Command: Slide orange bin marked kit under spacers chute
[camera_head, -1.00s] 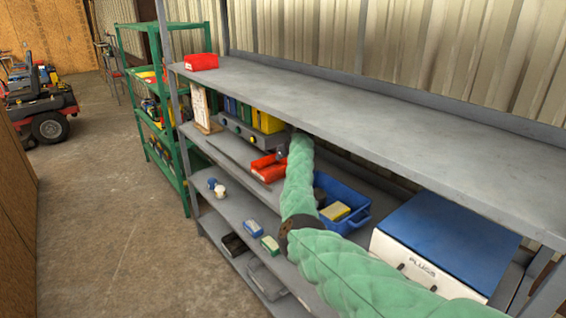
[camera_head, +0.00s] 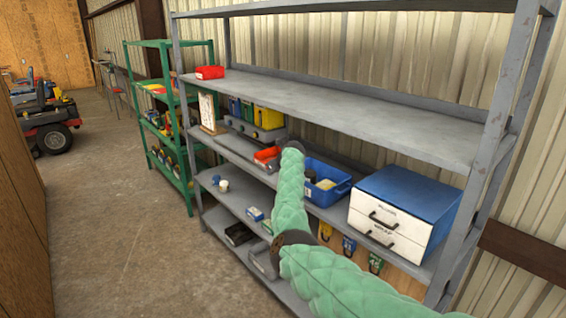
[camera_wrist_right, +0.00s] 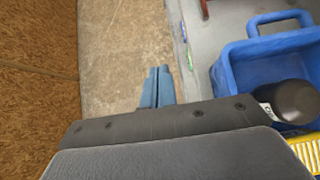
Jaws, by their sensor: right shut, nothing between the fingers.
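An orange-red bin (camera_head: 266,156) sits on the middle shelf (camera_head: 235,147), just left of my right arm's end; no marking on it is readable. Behind and left of it stands a grey unit (camera_head: 258,132) with blue, green and yellow upright chutes (camera_head: 268,118); their labels are too small to read, so I cannot tell which is spacers. In the right wrist view my right gripper (camera_wrist_right: 156,88) is shut and empty, its fingertips over the floor beside the shelf edge. In the head view its fingers are hidden behind my arm. My left gripper is not in view.
Farther right is a blue-topped white drawer box (camera_head: 401,207). A red bin (camera_head: 210,72) is on the top shelf. A clipboard (camera_head: 207,112) stands left of the chutes.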

